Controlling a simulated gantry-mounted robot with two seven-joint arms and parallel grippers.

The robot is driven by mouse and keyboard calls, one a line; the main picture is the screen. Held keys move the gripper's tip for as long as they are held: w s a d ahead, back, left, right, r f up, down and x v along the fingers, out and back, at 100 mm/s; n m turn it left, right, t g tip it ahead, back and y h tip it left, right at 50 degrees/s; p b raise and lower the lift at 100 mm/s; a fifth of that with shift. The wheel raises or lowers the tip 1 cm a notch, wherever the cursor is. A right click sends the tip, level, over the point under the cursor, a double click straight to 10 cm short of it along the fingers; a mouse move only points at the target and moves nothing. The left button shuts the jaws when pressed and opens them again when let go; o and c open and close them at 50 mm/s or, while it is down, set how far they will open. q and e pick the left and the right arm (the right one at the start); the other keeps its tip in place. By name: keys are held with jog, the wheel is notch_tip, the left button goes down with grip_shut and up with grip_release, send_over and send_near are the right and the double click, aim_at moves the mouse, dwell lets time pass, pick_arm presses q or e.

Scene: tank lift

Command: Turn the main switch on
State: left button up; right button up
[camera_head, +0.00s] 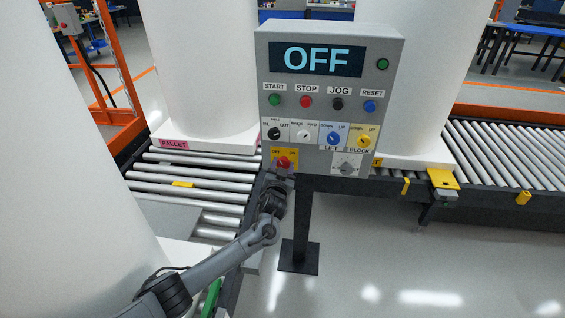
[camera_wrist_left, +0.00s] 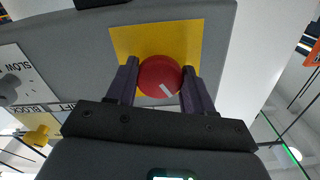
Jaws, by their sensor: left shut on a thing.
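The grey control panel (camera_head: 320,125) stands on a post, and its display (camera_head: 318,60) reads OFF. The main switch, a red round knob (camera_head: 282,163) on a yellow plate marked OFF and ON, is at the panel's lower left. In the left wrist view the red knob (camera_wrist_left: 160,77) sits between the two dark fingers, with a white mark pointing to its lower right. My left gripper (camera_head: 280,175) reaches up from below and is shut on the knob. The gripper hides the plate's lower part in the head view. My right gripper is not in view.
Above the switch are several small selector knobs (camera_head: 333,136) and a row of buttons (camera_head: 305,102). A grey speed knob (camera_head: 346,168) is to the right. Roller conveyors (camera_head: 185,185) and large white tanks (camera_head: 200,70) flank the panel. Open floor (camera_head: 400,250) lies at the right front.

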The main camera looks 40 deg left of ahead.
pick_arm(q)
jog(key=m+p, duration=0.3)
jog(key=shift+m, duration=0.4)
jog(key=m+p, duration=0.2)
jog(key=m, duration=0.1)
jog(key=shift+s+a+m, duration=0.1)
jog(key=shift+m, duration=0.2)
jog(key=m+p, duration=0.2)
jog(key=m, duration=0.2)
jog(key=m+p, duration=0.1)
jog(key=m, duration=0.1)
jog(key=shift+m, duration=0.4)
jog(key=shift+f+m, duration=0.1)
jog(key=shift+m, duration=0.2)
jog(key=o, duration=1)
jog(key=shift+o, duration=0.2)
